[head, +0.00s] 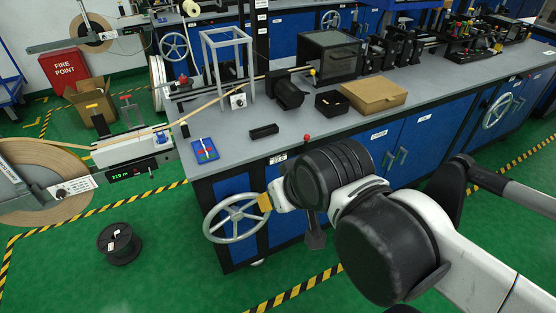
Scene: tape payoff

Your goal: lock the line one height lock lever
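A lever with a red knob (307,138) shows at the bench's front edge, just above my wrist. I take it to be the height lock lever; its lower part is hidden behind my wrist. A grey spoked handwheel (233,218) is on the bench front, left of my wrist. My arm reaches in from the lower right and ends in front of the bench. A dark piece (316,238) shows below my wrist; I cannot tell whether it belongs to my gripper. My fingertips are not clearly visible, nor whether they touch the lever.
The grey bench top (225,172) carries a blue board (205,150), a black block (264,131) and a tan box (374,94). A large tape reel (35,180) with a white unit stands left. A black spool (119,243) lies on the green floor, which is otherwise open there.

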